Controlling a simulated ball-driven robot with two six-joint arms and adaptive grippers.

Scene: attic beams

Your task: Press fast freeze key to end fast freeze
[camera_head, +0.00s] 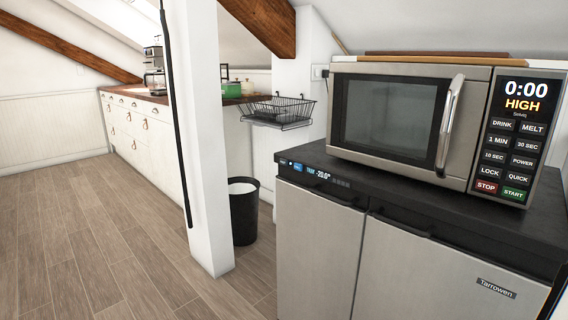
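A low steel-fronted freezer (318,235) with two doors and a black top stands at the right, marked "Tarrowen". A control strip (345,183) runs along its black upper front edge. The strip has a small lit display (322,174) that seems to read -20.0°. Left of the display is a small blue lit key or label (298,167), with another tiny mark further left. Their lettering is too small to read, so I cannot tell which one is the fast freeze key. Neither of my grippers is in view.
A microwave (395,115) showing 0:00 HIGH stands on the freezer, with a board on top. A white post (205,130), a dark bin (243,225) and a wire basket (278,110) are to the left. The wooden floor (90,245) at left is clear.

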